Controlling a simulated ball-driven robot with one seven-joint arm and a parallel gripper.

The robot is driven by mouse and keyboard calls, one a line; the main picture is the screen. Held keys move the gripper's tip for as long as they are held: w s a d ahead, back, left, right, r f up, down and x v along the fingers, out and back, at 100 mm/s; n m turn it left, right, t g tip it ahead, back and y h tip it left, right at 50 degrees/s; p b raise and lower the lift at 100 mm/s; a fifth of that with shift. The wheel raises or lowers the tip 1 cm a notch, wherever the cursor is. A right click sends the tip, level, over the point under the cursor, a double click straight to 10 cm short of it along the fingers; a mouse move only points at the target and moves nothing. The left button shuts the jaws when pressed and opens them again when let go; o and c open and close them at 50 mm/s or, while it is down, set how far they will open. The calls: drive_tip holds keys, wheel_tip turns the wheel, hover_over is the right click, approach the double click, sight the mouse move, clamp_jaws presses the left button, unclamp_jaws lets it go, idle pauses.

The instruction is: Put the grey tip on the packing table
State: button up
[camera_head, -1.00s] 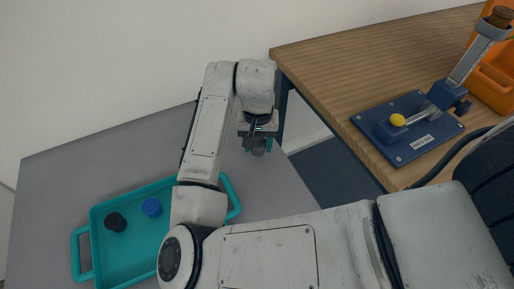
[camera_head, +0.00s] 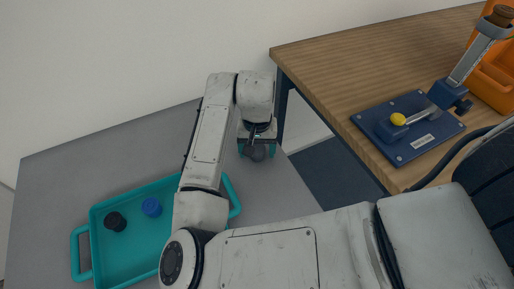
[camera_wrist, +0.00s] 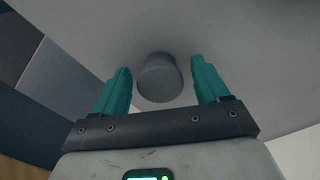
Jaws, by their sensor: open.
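The grey tip (camera_wrist: 159,78) is a short round grey piece on the grey table (camera_head: 80,170). It appears between the two teal fingers of my gripper (camera_wrist: 160,70) in the wrist view, with a gap on each side. In the head view the grey tip (camera_head: 258,154) shows below my gripper (camera_head: 256,149), near the table's right edge. My gripper is open and holds nothing. Whether the fingers are down level with the tip I cannot tell. A wooden table (camera_head: 350,60) stands to the right; no label shows which table is the packing table.
A teal tray (camera_head: 125,255) on the grey table holds a black piece (camera_head: 115,222) and a blue piece (camera_head: 151,207). On the wooden table stand a blue lever press (camera_head: 410,150) with a yellow knob and an orange bin (camera_head: 495,80). A gap separates the tables.

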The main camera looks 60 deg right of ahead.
wheel_tip(320, 180, up, 12)
drive_tip(key=p, duration=0.1)
drive_tip(key=shift+r, duration=0.15)
idle(0.3)
